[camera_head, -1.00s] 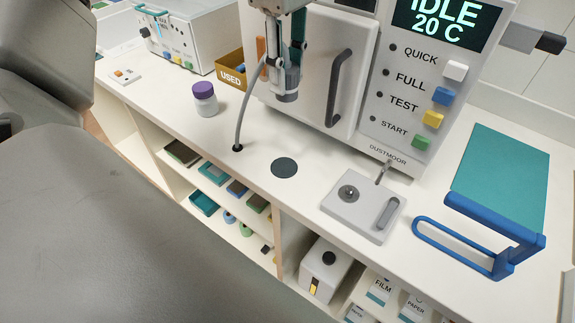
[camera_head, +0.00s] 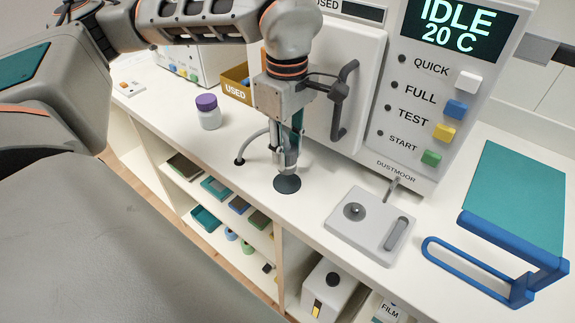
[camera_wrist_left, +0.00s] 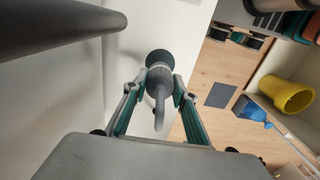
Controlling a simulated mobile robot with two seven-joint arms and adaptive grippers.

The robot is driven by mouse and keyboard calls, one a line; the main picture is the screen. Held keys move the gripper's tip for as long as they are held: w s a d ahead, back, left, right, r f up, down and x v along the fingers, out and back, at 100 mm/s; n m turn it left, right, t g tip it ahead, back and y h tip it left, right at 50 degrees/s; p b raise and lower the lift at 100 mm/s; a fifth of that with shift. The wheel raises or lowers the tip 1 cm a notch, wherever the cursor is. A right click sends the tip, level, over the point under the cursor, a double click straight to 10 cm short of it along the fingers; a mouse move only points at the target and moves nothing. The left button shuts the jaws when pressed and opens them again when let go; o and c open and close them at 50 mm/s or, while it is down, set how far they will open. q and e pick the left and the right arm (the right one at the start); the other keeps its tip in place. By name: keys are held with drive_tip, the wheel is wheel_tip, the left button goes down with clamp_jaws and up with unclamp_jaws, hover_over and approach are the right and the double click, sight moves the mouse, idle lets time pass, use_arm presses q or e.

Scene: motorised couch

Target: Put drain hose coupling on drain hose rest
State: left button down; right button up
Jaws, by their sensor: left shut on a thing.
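The drain hose coupling (camera_head: 290,160) is a grey, stubby piece held upright between the fingers of my left gripper (camera_head: 287,150). A grey hose (camera_head: 252,140) curves from it to a hole in the counter. The drain hose rest (camera_head: 287,184) is a dark round disc on the counter, directly below the coupling. The coupling's lower end is at or just above the disc; I cannot tell whether they touch. In the left wrist view both fingers close around the coupling (camera_wrist_left: 158,75), with the dark disc (camera_wrist_left: 158,56) behind it. My right gripper is not in view.
A white machine (camera_head: 440,90) with a dark handle (camera_head: 344,100) stands close behind the gripper. A purple-capped bottle (camera_head: 208,112) and a USED box (camera_head: 237,83) are to the left. A grey plate (camera_head: 370,226) and a blue frame (camera_head: 480,270) are to the right.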

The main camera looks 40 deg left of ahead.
sight(287, 166)
use_arm(q)
drive_tip(key=shift+f, duration=2.15)
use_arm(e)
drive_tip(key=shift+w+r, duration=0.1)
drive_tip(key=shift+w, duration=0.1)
use_arm(q)
drive_tip(key=shift+f+b, duration=0.15)
drive_tip(key=shift+b, duration=0.15)
drive_tip(key=c, duration=1.6)
unclamp_jaws()
drive_tip(key=shift+c, duration=0.2)
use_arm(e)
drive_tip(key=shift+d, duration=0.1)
